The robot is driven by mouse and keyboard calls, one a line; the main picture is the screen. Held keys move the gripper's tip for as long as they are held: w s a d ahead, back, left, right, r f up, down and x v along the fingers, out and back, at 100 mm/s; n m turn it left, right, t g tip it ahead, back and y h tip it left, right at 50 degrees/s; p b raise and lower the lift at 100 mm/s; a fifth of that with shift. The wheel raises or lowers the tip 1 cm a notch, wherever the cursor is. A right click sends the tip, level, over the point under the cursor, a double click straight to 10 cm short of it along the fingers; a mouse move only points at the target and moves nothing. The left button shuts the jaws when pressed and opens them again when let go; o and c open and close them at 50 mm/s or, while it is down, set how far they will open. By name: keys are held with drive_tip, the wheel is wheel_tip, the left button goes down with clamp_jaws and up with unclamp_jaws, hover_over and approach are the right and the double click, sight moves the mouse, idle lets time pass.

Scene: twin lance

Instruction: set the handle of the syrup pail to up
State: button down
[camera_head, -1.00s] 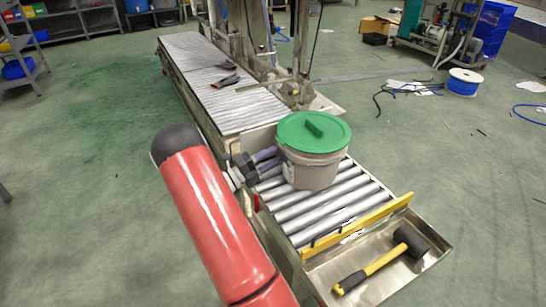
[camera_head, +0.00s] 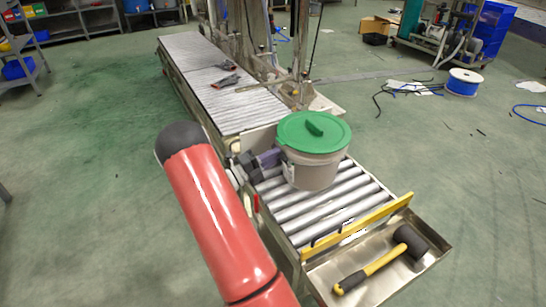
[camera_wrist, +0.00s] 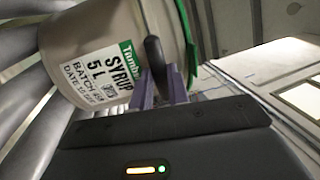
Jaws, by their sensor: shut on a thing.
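The syrup pail (camera_head: 312,172) is grey with a green lid (camera_head: 314,132) and stands upright on the roller conveyor. In the wrist view the pail (camera_wrist: 85,50) shows side-on, with a white label reading SYRUP 5 L. My gripper (camera_head: 277,157) is at the pail's left side, below the lid. In the wrist view its purple fingers (camera_wrist: 161,85) are closed on the dark grip of the handle (camera_wrist: 154,52), close to the pail wall. In the head view the handle is mostly hidden by my gripper, so its full angle is hard to tell.
The short roller conveyor (camera_head: 297,212) ends at a yellow bar (camera_head: 357,226). Beyond it is a metal tray (camera_head: 412,268) with a black-and-yellow mallet (camera_head: 384,260). A longer roller conveyor (camera_head: 205,62) with gloves on it runs to the back left. Space above the pail looks clear.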

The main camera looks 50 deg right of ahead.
drive_tip(key=shift+r+y+p, duration=0.3)
drive_tip(key=shift+r+p, duration=0.5)
drive_tip(key=shift+p, duration=0.35)
drive_tip(key=shift+r+y+p, duration=0.3)
drive_tip(key=shift+y+p, duration=0.1)
drive_tip(key=shift+p, duration=0.5)
drive_tip(key=shift+f, duration=0.1)
drive_tip(key=c, duration=1.3)
unclamp_jaws()
drive_tip(key=shift+a, duration=0.1)
drive_tip(key=v, duration=0.7)
drive_tip(key=shift+a, duration=0.3)
